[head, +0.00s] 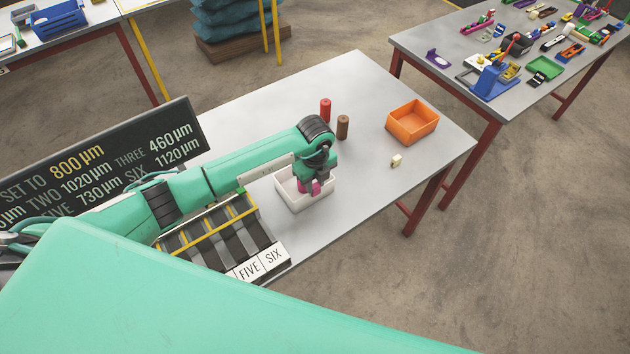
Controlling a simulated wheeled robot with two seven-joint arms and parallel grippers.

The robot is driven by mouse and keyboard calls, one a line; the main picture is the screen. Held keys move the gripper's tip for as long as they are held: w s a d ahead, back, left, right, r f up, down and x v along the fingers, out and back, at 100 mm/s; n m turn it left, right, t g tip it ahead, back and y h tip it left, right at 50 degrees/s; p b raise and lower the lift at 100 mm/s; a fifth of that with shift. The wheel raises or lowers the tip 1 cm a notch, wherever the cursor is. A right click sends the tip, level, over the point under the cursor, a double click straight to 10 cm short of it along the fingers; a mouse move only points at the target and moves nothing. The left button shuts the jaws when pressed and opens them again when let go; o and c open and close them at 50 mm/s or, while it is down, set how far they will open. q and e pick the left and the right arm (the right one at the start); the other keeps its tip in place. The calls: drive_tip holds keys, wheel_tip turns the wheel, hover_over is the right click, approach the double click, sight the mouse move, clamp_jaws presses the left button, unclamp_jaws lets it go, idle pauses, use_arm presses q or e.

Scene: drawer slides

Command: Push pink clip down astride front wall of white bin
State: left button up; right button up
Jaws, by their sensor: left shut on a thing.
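The white bin (298,204) stands on the grey table, close to its front edge. My left gripper (313,185) points down over the right part of the bin and is shut on the pink clip (315,188). The gripper and arm cover much of the clip and part of the bin's rim. I cannot tell whether the clip straddles a wall or is just above it. My right gripper is not in view.
An orange bin (412,122), a small cream block (396,160), a red cylinder (325,110) and a brown cylinder (342,127) stand on the table (365,80). A slotted rack (215,235) with labels sits left of the white bin. A dark sign (100,165) stands behind my arm.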

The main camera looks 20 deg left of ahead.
use_arm(q)
drive_tip(key=shift+f, duration=0.3)
drive_tip(key=o, duration=1.1)
drive_tip(key=shift+c, duration=0.2)
drive_tip(key=shift+r+b, duration=0.4)
drive_tip(key=shift+r, duration=0.2)
wheel_tip(320, 180, up, 13)
drive_tip(key=b, duration=0.3)
drive_tip(key=shift+f+b, duration=0.15)
drive_tip(key=shift+b, duration=0.15)
